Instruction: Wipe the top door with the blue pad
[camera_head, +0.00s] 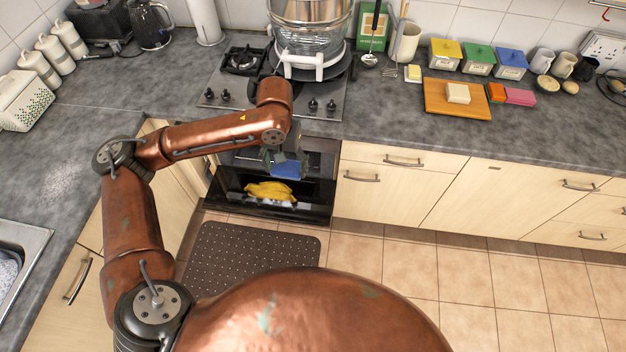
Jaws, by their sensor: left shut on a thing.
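My left gripper (285,163) is in front of the black oven under the hob. It is shut on the blue pad (286,170), whose lower part shows below the fingers. The oven's top door (325,160) is a dark panel just behind the pad, partly hidden by my gripper and forearm. I cannot tell whether the pad touches it. Below it is a dark glass front (318,197) with a yellow cloth-like thing (270,192) showing at it. My right gripper is not in view.
The gas hob (325,103) above the oven carries a large glass-and-steel pot (310,40). A wooden board (458,104) with a pale block lies on the counter at right. A dark mat (250,258) lies on the tiled floor before the oven. The floor at right is clear.

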